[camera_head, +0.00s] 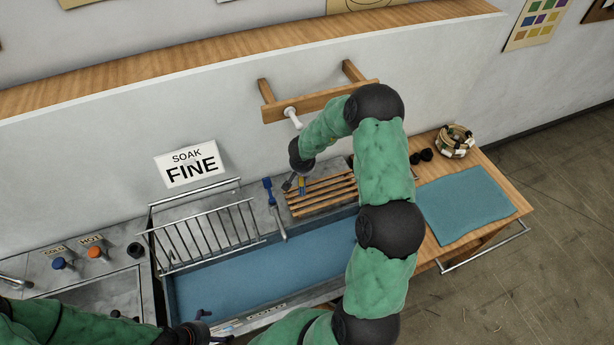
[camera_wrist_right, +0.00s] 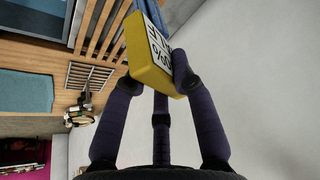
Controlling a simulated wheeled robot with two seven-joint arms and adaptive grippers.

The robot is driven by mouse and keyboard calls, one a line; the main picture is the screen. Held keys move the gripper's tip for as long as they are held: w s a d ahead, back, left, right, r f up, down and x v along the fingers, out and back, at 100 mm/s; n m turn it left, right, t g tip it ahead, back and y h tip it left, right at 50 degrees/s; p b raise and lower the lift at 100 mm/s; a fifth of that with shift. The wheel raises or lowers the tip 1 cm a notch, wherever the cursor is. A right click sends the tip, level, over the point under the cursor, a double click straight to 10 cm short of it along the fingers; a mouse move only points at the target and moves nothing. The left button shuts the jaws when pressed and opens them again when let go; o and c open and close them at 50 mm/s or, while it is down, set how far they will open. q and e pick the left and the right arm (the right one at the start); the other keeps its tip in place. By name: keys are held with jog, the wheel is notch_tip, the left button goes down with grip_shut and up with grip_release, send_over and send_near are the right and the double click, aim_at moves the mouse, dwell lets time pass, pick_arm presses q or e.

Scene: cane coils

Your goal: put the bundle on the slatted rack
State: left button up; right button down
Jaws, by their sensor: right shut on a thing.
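The slatted rack (camera_head: 325,192) is a set of wooden slats beside the blue basin; its slats also show in the right wrist view (camera_wrist_right: 105,25). My right gripper (camera_head: 297,186) is low over the rack's left end. I cannot tell whether the bundle touches the slats. My left gripper (camera_head: 212,327) is at the basin's front edge, its dark fingers apart, with nothing seen between them.
The blue basin (camera_head: 260,270) lies in front of the rack, with a wire rack (camera_head: 205,235) at its left. A blue-handled tool (camera_head: 275,208) lies left of the slats. A wooden wall bracket (camera_head: 310,102) is above. A teal mat (camera_head: 462,205) and a basket (camera_head: 455,143) are right.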

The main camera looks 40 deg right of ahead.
jog(key=d+b+x, duration=0.1)
jog(key=x, duration=0.6)
jog(key=shift+s, duration=0.35)
jog(key=c, duration=1)
grip_release()
jog(key=shift+f, duration=0.1)
